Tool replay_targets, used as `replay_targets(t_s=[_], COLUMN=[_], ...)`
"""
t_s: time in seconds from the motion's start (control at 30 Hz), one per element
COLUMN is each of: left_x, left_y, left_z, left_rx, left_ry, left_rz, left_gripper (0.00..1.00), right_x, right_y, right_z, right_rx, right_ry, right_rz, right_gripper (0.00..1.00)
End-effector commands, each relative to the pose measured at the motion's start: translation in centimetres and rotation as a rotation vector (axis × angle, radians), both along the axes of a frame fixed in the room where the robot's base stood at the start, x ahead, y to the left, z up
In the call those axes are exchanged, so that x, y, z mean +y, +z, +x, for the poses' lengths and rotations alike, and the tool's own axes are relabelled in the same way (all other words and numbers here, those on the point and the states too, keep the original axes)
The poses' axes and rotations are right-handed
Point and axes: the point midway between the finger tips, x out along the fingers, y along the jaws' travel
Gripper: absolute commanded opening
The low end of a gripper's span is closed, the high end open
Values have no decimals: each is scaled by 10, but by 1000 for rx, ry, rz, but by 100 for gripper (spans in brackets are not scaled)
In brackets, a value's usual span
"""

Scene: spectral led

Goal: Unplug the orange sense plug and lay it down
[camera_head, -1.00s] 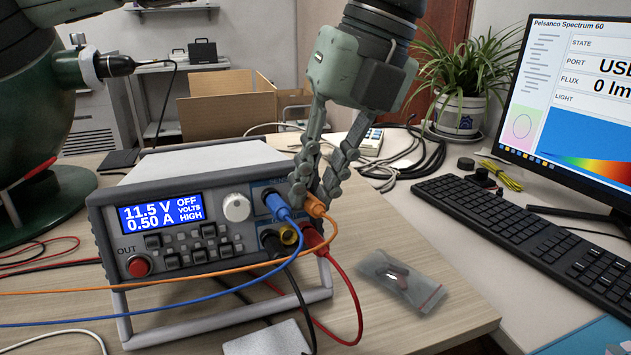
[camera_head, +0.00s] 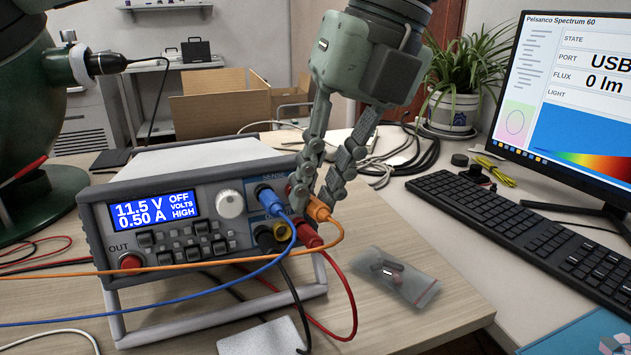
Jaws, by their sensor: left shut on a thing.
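The orange sense plug (camera_head: 318,210) is at the right of the power supply's front panel, with its orange lead hanging below it. My left gripper (camera_head: 316,199) comes down from above and is shut on this plug. The plug stands a little out from the panel, right of the blue plug (camera_head: 271,199). The fingers partly hide the panel behind it, so I cannot tell whether its tip is clear of the socket. The power supply (camera_head: 230,234) shows 11.5 V, 0.50 A and OFF. My right gripper is not in view.
A red plug (camera_head: 307,233) and a black plug (camera_head: 267,240) sit below, close to the fingers, with leads crossing in front. A clear bag (camera_head: 396,277) lies right of the supply. A keyboard (camera_head: 520,235) is further right. Bare wood surrounds the bag.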

Motion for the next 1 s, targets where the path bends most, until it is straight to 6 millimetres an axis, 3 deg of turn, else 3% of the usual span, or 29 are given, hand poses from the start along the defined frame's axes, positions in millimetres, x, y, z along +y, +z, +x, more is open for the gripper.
replay_targets(t_s=[1.0], left_x=[-5], left_y=[3], left_z=[-13], left_rx=[0], left_ry=[-1], left_rz=[0], left_gripper=[0], right_x=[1], right_y=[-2], right_z=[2], right_rx=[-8], right_ry=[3], right_rz=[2], right_gripper=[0])
